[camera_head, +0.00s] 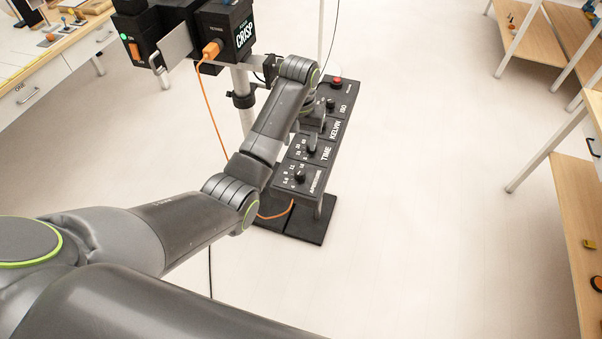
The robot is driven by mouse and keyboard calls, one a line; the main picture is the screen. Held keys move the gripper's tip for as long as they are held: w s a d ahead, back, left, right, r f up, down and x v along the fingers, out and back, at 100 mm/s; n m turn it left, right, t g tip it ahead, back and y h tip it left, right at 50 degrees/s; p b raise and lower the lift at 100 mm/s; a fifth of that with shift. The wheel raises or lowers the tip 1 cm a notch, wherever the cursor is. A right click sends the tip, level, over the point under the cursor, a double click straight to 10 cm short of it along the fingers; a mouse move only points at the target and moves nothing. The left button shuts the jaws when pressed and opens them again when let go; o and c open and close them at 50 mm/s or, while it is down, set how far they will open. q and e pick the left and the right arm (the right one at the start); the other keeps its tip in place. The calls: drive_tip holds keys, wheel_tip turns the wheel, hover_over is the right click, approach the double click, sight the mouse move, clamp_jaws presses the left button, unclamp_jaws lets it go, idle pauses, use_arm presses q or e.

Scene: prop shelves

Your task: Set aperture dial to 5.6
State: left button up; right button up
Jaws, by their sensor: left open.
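A black control panel (327,150) on a stand carries a row of dials. The aperture dial (300,177) is a small black knob at the near end, with white numbers around it; its pointer is too small to read. The time dial (312,148) is beside it. My left arm reaches over the panel from the left. My left gripper (316,122) is small and partly hidden by its wrist, near the Kelvin section, beyond the aperture dial and apart from it. It is open, and I see nothing held in it. My right gripper is out of view.
A red button (336,81) is at the panel's far end. Wooden shelves (580,220) line the right. The floor between is clear.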

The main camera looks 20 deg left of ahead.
sight(301, 170)
use_arm(q)
wheel_tip(301, 170, down, 13)
drive_tip(key=shift+s+r+p, duration=0.1)
drive_tip(key=shift+r+p, duration=0.1)
drive_tip(key=shift+p, duration=0.4)
drive_tip(key=c, duration=1)
drive_tip(key=shift+d+r+m, duration=0.1)
drive_tip(key=shift+m, duration=0.2)
drive_tip(key=m+p, duration=0.2)
drive_tip(key=m, duration=0.1)
drive_tip(key=shift+r, duration=0.1)
drive_tip(key=shift+m+p, duration=0.7)
drive_tip(key=shift+m, duration=1.3)
